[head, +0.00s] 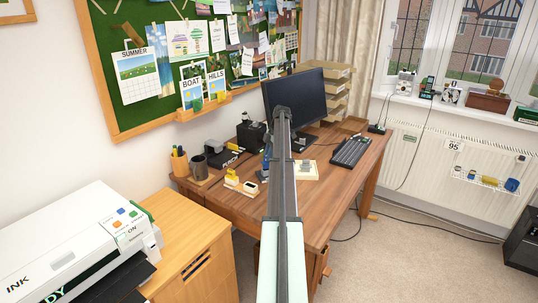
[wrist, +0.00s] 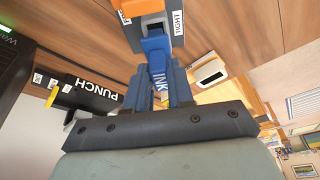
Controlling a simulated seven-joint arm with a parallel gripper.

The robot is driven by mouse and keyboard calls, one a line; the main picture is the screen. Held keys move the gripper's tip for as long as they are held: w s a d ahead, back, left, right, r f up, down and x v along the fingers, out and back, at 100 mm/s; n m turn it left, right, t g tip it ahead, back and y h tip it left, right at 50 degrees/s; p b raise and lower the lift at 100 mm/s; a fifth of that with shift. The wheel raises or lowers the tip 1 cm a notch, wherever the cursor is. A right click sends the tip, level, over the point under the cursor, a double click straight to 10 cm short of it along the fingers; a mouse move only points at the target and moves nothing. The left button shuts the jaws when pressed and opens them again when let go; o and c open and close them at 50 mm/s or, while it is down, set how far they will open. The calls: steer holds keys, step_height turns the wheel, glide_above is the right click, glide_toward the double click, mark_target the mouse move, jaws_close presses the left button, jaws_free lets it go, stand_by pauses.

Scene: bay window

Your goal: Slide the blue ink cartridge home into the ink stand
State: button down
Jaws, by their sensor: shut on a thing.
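The blue ink cartridge (wrist: 156,62), marked INK, is held between the fingers of my gripper (wrist: 158,88) in the wrist view. Its far end points at the dark opening of the ink stand (wrist: 151,8), a grey block with an orange part and a label reading TIGHT. The cartridge end overlaps the lower edge of the opening in the picture. I cannot tell whether it is inside or just in front. In the head view my arm hides the stand and most of the gripper; a small blue patch (head: 265,164) shows left of the arm.
A black hole punch (wrist: 88,95) and a white-topped block (wrist: 208,72) are near the gripper in the wrist view. In the head view the wooden desk (head: 335,187) also holds a monitor (head: 305,97), a keyboard (head: 350,151) and a pen pot (head: 180,163). The desk's front right is clear.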

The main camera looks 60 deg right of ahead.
steer(key=shift+f, duration=1.6)
steer(key=c, duration=0.9)
jaws_free()
steer(key=v, duration=1.3)
steer(key=shift+r, duration=0.4)
steer(key=shift+s+d, duration=0.1)
steer(key=shift+d, duration=0.05)
